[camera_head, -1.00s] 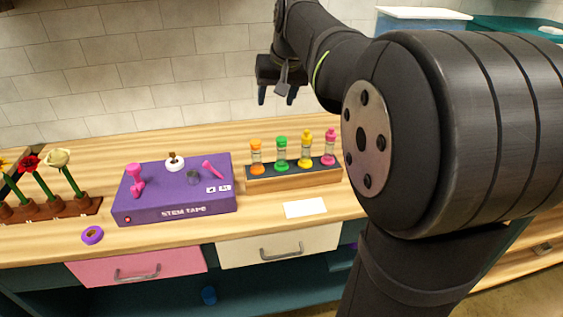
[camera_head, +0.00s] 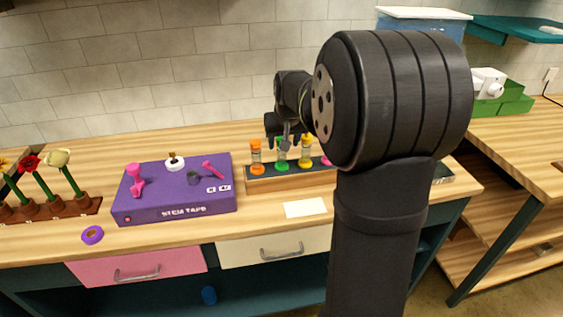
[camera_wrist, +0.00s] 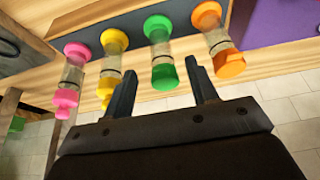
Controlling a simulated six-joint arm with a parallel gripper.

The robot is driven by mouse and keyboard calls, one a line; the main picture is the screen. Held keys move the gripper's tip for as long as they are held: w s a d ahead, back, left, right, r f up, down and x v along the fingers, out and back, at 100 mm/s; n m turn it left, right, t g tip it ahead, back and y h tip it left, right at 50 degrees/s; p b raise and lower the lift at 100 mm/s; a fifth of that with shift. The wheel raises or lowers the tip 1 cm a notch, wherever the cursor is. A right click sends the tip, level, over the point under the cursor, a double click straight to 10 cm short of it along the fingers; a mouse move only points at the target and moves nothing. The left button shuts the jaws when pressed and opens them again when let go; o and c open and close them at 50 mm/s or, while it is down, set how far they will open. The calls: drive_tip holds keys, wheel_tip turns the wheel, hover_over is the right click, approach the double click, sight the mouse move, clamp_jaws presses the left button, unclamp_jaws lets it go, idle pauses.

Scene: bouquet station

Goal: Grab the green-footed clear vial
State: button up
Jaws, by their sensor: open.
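The green-footed clear vial (camera_head: 281,160) stands upright in the wooden rack (camera_head: 262,186), second from the left in the head view. It has a green foot, a clear body and a green cap; its top is partly hidden by my gripper in that view. In the wrist view the vial (camera_wrist: 161,52) appears inverted, with its cap between the directions of my two fingertips. My gripper (camera_wrist: 162,68) is open and empty, with one finger to each side of the cap. In the head view my gripper (camera_head: 283,142) is just above the vial.
An orange vial (camera_wrist: 222,48) stands on one side of the green one and a yellow vial (camera_wrist: 112,55) on the other. A pink vial (camera_wrist: 70,70) is beyond the yellow. A purple stem tape box (camera_head: 172,207) sits left of the rack. A white card (camera_head: 305,208) lies in front.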

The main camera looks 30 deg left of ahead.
sight(281, 151)
drive_tip(key=shift+x, duration=2.9)
drive_tip(key=shift+s+a+r, duration=0.1)
clamp_jaws()
